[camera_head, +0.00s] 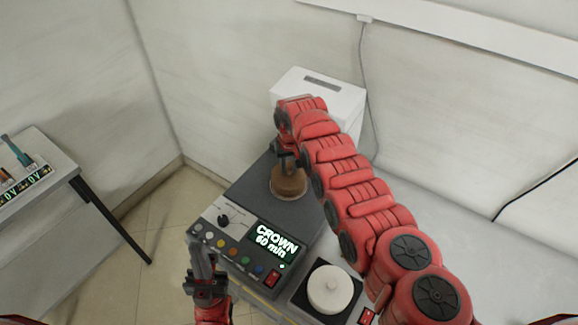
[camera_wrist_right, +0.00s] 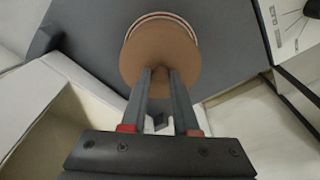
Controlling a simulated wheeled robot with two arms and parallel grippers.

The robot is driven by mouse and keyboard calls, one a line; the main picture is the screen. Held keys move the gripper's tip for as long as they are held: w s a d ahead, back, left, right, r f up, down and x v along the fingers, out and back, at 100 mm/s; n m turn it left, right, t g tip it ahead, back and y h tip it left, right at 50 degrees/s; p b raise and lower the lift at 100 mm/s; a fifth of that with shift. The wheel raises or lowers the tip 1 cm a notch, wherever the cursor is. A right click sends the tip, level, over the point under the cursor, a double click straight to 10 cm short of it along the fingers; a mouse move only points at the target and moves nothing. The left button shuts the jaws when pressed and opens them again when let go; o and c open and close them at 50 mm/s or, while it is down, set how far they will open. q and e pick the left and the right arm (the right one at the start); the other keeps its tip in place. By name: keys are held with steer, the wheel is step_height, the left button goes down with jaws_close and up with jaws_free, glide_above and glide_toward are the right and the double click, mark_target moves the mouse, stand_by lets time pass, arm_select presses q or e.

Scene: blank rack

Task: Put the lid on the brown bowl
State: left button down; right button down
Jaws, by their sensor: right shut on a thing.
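A brown round lid (camera_wrist_right: 158,62) fills the top middle of the right wrist view, with my right gripper (camera_wrist_right: 160,75) shut on its centre, where the fingertips hide the grip. A paler rim of the brown bowl (camera_wrist_right: 165,16) shows just beyond the lid's far edge. In the head view the brown bowl (camera_head: 288,186) stands on the dark top of a grey machine, under my right gripper (camera_head: 287,160). I cannot tell whether the lid rests fully on the bowl. My left gripper (camera_head: 203,262) points up in front of the machine, apart from the bowl, and looks empty.
The grey machine (camera_head: 240,190) has a lit display (camera_head: 272,240) and coloured buttons. A white round object (camera_head: 330,288) sits on a dark plate to its right. A white box (camera_head: 335,97) stands behind. A side table (camera_head: 60,165) is at far left.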

steer(key=shift+f+b, duration=0.35)
steer(key=shift+b, duration=0.25)
stand_by(0.7)
steer(key=shift+c, duration=0.6)
jaws_free()
steer(key=shift+r, duration=0.15)
steer(key=shift+r+p, duration=0.8)
steer(key=shift+r, duration=2.6)
steer(key=shift+s+f, duration=0.1)
